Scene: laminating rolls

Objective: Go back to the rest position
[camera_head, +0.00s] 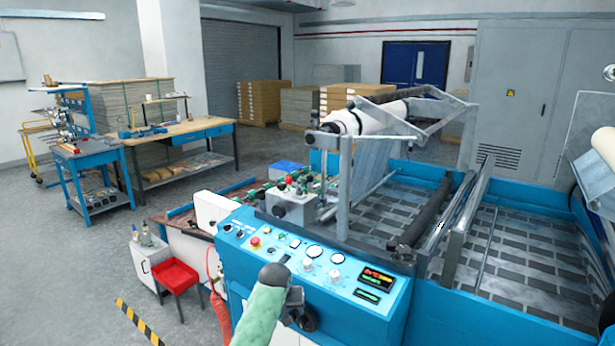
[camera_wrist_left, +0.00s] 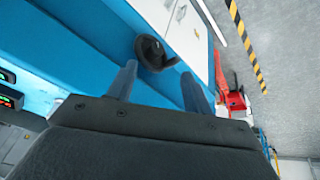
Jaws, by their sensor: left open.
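My left gripper (camera_head: 293,308) is low in the centre of the head view, at the end of my green-sleeved arm, in front of the blue machine's control panel (camera_head: 318,258). The left wrist view shows its two fingers (camera_wrist_left: 158,70) spread apart with nothing held between them. A black round knob with a small handle (camera_wrist_left: 151,52) is on the blue machine front just beyond the fingertips. I cannot tell whether a finger touches it. The same knob (camera_head: 307,321) is partly hidden behind my gripper in the head view. My right gripper is out of view.
The laminating machine has a white roll (camera_head: 372,116) on top and another roll (camera_head: 606,150) at the right edge. A red stool (camera_head: 176,278) and white cabinet (camera_head: 147,265) stand left of the machine. A workbench (camera_head: 185,131) stands farther back; grey floor between is open.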

